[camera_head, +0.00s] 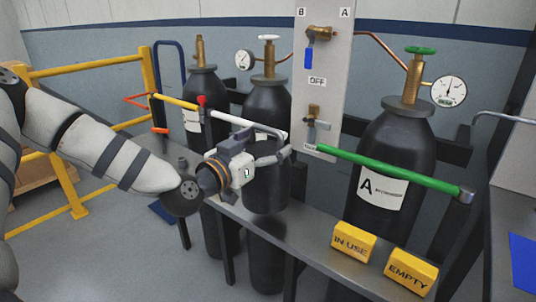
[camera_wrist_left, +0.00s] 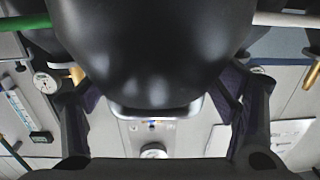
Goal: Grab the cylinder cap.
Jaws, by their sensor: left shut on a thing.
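The cylinder cap (camera_head: 267,188) is a dark, cup-like piece with a rounded lower end, in the middle of the head view. My left gripper (camera_head: 268,153) comes in from the left and is shut on the cap near its upper edge. The cap hangs in front of the middle cylinder and looks clear of the shelf edge, though the exact gap is hard to tell. In the left wrist view, the black cap (camera_wrist_left: 155,50) fills the top middle, between the two fingers (camera_wrist_left: 162,108). My right gripper is not in view.
Black gas cylinders stand behind the rail, including one labelled A (camera_head: 390,165) with a green valve. A green bar (camera_head: 390,170) and a white bar (camera_head: 245,125) cross in front. Yellow signs (camera_head: 353,243) sit on the grey shelf (camera_head: 300,232). A yellow railing (camera_head: 90,67) is at left.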

